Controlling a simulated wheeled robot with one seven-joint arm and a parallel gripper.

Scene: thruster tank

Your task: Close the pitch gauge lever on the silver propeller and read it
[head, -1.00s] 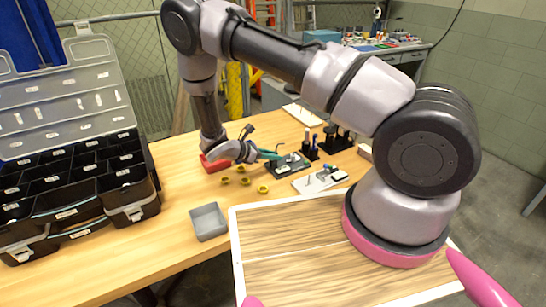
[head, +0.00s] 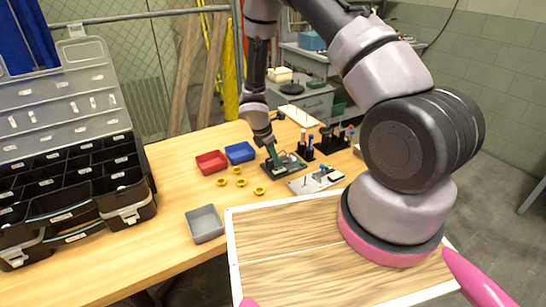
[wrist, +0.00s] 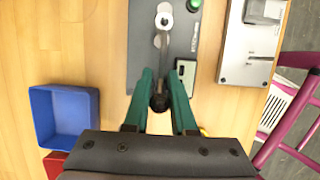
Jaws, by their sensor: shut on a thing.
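A dark grey gauge plate (head: 292,168) lies on the wooden table; it also fills the upper middle of the wrist view (wrist: 143,60). On it, in the wrist view, are a round silver piece (wrist: 164,14) and a slim silver bar (wrist: 163,62) running toward my fingers. I cannot tell clearly which silver part is the propeller. My gripper (wrist: 160,101) has teal fingers shut on a dark knob at the bar's near end, which looks like the lever. In the head view my gripper (head: 275,158) points down at the plate's left part. No gauge reading is legible.
A light metal plate (head: 305,186) lies close right of the gauge plate. Red (head: 211,163) and blue (head: 240,153) bins stand to its left. Several yellow rings (head: 259,191) and a grey bin (head: 205,224) lie nearer. Dark tool holders (head: 332,144) stand behind right.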

